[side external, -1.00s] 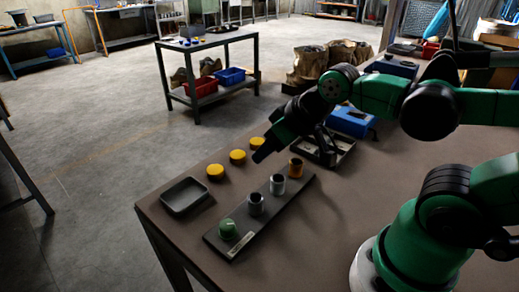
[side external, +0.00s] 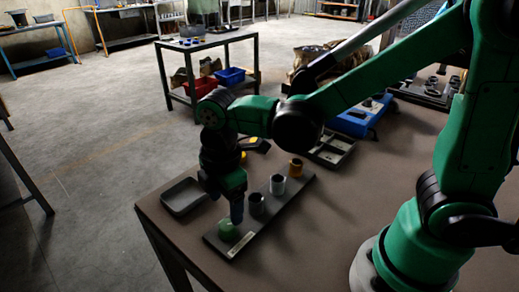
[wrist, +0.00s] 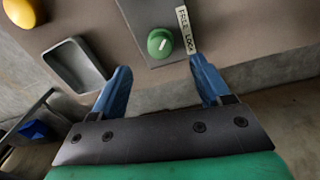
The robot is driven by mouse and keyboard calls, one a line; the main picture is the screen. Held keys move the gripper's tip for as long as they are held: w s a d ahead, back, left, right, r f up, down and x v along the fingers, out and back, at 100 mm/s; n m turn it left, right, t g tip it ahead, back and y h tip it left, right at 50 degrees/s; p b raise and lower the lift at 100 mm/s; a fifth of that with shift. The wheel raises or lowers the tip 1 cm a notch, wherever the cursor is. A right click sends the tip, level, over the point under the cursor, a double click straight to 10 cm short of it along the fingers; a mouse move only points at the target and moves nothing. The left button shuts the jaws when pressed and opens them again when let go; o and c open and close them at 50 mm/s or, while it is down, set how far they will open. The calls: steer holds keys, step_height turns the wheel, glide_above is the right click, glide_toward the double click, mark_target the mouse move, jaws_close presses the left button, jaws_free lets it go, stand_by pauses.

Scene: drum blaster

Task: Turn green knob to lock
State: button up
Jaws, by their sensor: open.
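The green knob (side external: 226,229) sits at the near end of the dark strip (side external: 262,216) on the table. In the wrist view the knob (wrist: 160,43) shows a short white mark slanting toward the upper right. A label (wrist: 187,30) reading "FREE LOCK" lies beside it. My gripper (side external: 236,214) points down close to the knob, and its fingers partly cover it in the side view. In the wrist view its two blue fingers (wrist: 160,66) are wide apart and empty, with the knob just beyond the gap between their tips.
Two grey cylinders (side external: 256,204) (side external: 278,184) and an orange one (side external: 296,168) stand along the strip. An empty grey tray (side external: 183,196) sits left of my gripper. A blue box (side external: 352,122) stands farther back.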

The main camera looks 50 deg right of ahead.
mark_target(227, 224)
steer(key=shift+w+f, duration=0.1)
steer(key=shift+f, duration=2.75)
steer(key=shift+c, duration=0.2)
jaws_close()
